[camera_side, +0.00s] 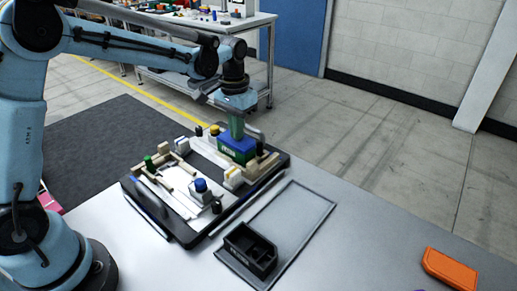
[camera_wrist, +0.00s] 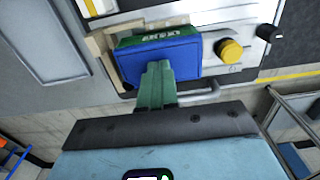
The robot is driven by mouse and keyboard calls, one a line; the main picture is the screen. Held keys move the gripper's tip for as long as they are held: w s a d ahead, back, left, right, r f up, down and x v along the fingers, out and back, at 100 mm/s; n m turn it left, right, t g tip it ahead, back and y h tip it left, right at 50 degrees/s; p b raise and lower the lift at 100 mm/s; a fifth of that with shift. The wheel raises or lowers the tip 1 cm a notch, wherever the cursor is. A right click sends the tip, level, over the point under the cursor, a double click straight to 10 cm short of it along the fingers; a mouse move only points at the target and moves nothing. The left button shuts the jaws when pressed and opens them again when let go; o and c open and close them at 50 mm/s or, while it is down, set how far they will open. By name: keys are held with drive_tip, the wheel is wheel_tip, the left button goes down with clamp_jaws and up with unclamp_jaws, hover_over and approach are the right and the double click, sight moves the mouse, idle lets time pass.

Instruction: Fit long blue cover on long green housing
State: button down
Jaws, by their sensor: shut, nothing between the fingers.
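The long green housing (camera_side: 232,154) stands in the fixture at the back right of the pallet, with pale lettering on its side. The long blue cover (camera_side: 245,143) lies on top of it and appears level. In the wrist view the blue cover (camera_wrist: 130,65) fills the top of the block, with a strip of the green housing (camera_wrist: 160,34) beyond it. My gripper (camera_side: 237,137) points down over the cover, its green fingers shut and empty. In the wrist view my gripper's tips (camera_wrist: 159,66) overlap the cover's top; whether they touch it I cannot tell.
The dark pallet (camera_side: 165,232) carries beige blocks, a blue knob (camera_side: 201,184), a yellow knob (camera_side: 214,130) and a green knob (camera_side: 149,161). A black compartment bin (camera_side: 238,251) stands on a grey tray (camera_side: 316,211). An orange part (camera_side: 450,269) lies far right. The table between is clear.

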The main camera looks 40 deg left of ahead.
wheel_tip(320, 180, up, 7)
idle(1.1)
drive_tip(key=s+f+t, duration=0.2)
drive_tip(key=s+t, duration=0.5)
drive_tip(key=s, duration=0.9)
drive_tip(key=shift+d, duration=0.25)
drive_tip(key=shift+s, duration=0.1)
idle(0.5)
